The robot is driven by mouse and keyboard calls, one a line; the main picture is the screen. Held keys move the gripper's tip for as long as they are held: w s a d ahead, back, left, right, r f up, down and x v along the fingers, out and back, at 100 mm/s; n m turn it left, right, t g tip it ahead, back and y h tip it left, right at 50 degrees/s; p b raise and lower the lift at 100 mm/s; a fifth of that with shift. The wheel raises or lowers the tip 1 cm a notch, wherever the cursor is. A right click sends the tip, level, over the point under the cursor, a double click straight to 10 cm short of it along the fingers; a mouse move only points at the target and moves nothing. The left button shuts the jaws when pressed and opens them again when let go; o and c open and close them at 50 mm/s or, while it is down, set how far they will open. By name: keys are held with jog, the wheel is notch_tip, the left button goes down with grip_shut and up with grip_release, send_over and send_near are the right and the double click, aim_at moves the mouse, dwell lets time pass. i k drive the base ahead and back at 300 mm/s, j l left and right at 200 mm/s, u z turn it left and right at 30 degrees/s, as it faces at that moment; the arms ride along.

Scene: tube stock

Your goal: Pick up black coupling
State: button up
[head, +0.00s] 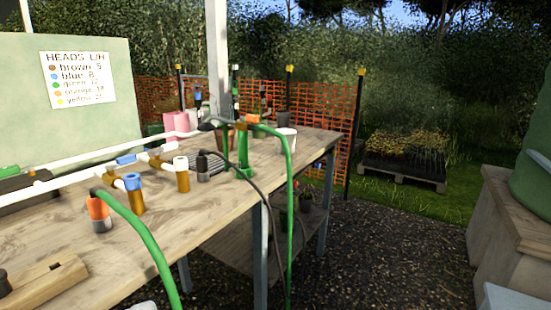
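A short dark cylinder (203,165) with a greyer lower part stands upright on the wooden table, right of a brown tube with a white top. It looks like the black coupling, but it is small and I cannot be sure. A second small black piece (207,127) sits at the right end of a white pipe farther back. My gripper is not in view, and nothing is seen touching either piece.
The wooden table (215,205) carries white pipes, coloured fittings and a wooden block (45,283). A green hose (145,240) and another (291,200) hang over its edge, with a thin dark hose. A white post (217,60) stands behind. Gravel (390,260) at right is open.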

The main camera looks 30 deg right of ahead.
aim_at(201, 160)
jog(key=z, duration=0.3)
jog(key=i+l, duration=0.1)
jog(key=i, duration=0.55)
jog(key=i+l+u, duration=0.15)
jog(key=i, duration=0.5)
